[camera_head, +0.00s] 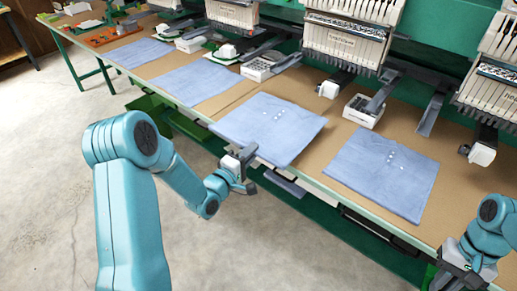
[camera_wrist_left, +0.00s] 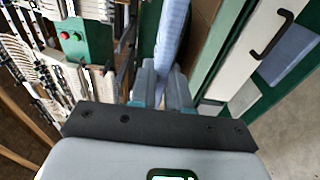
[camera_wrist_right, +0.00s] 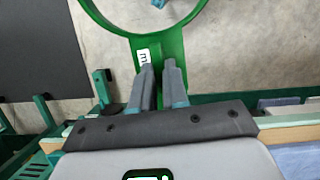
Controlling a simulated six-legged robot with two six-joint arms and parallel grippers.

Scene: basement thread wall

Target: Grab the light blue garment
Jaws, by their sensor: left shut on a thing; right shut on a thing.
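A flat light blue garment (camera_head: 268,122) with small white marks lies on the brown table, its front corner reaching over the table's edge. My left gripper (camera_head: 248,164) is at that front edge and is shut on it. In the left wrist view the garment (camera_wrist_left: 173,28) shows edge-on between the fingers (camera_wrist_left: 163,85). My right gripper (camera_head: 458,262) is low at the right of the head view. In the right wrist view its fingers (camera_wrist_right: 158,75) are shut on the handle of a green hoop (camera_wrist_right: 172,45); the hoop is mostly hidden in the head view.
Similar blue garments lie on the table to the right (camera_head: 383,172) and to the left (camera_head: 195,78). Embroidery machine heads (camera_head: 345,38) stand along the back, with white boxes (camera_head: 363,110) below them. The concrete floor (camera_head: 225,235) in front is clear.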

